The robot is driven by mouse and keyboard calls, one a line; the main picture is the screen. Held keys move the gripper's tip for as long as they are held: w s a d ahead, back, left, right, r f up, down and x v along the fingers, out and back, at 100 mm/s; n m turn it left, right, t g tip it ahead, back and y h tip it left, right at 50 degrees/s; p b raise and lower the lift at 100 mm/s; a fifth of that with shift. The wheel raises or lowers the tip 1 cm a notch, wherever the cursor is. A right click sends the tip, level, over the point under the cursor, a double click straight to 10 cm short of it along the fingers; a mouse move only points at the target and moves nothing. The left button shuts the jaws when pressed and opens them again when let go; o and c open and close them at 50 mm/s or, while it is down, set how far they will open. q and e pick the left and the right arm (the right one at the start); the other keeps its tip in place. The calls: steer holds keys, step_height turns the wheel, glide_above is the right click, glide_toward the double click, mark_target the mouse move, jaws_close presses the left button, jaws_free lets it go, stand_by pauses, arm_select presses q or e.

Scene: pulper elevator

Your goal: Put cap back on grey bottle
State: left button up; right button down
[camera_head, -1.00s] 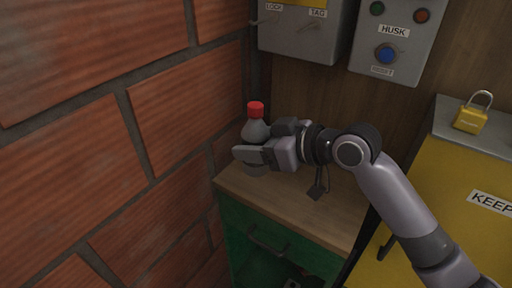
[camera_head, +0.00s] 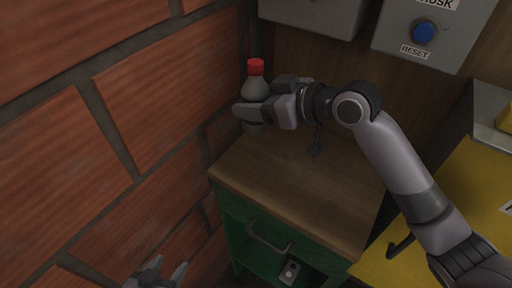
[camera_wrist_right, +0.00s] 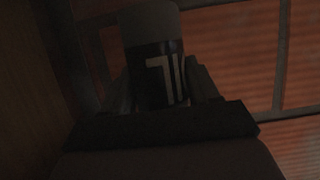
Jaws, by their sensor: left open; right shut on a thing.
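The grey bottle (camera_head: 256,89) is upright at the back left of the wooden cabinet top, near the brick wall. The red cap (camera_head: 256,66) sits at the top of its neck; I cannot tell whether it is screwed on. My right gripper (camera_head: 262,101) is shut on the bottle from the right, below the cap, and hides part of its body. In the right wrist view, a dark bottle body (camera_wrist_right: 158,60) with a light label print stands between the fingers; the cap is out of frame. My left gripper (camera_head: 160,272) is open and empty at the bottom edge, low and left of the cabinet.
The wooden top (camera_head: 290,200) of the green cabinet (camera_head: 237,225) is mostly clear. The brick wall (camera_head: 130,130) closes the left side. A control box with a blue button (camera_head: 424,33) hangs at the back; a yellow cabinet (camera_head: 440,220) stands right.

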step_height(320, 180, down, 5)
steer(key=shift+f+b, duration=0.1)
steer(key=shift+b, duration=0.55)
step_height(320, 180, down, 4)
steer(key=b, duration=0.4)
